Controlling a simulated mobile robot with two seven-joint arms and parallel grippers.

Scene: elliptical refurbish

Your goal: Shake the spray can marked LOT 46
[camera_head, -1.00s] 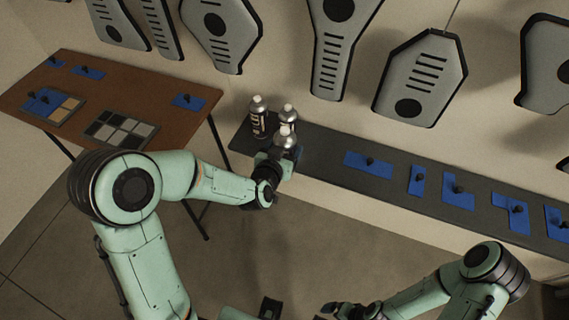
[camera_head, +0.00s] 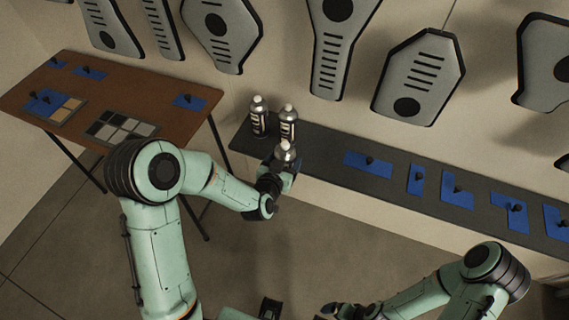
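Three spray cans with white tops are at the left end of the dark shelf (camera_head: 322,155). The left can (camera_head: 259,118) and the back right can (camera_head: 288,124) stand upright on the shelf. Their label print is too small to read. The front can (camera_head: 284,153) is at my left gripper (camera_head: 279,170), at the shelf's front edge. The gripper is closed around its lower part, which is largely hidden; its label is not visible. My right gripper (camera_head: 330,311) is low at the bottom edge, away from the cans, partly cut off.
Blue pads (camera_head: 368,164) with black knobs lie along the shelf to the right. A brown table (camera_head: 150,85) at the left holds swatch trays (camera_head: 121,130) and more blue pads. Grey panels (camera_head: 420,75) hang on the wall. Open floor lies before the shelf.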

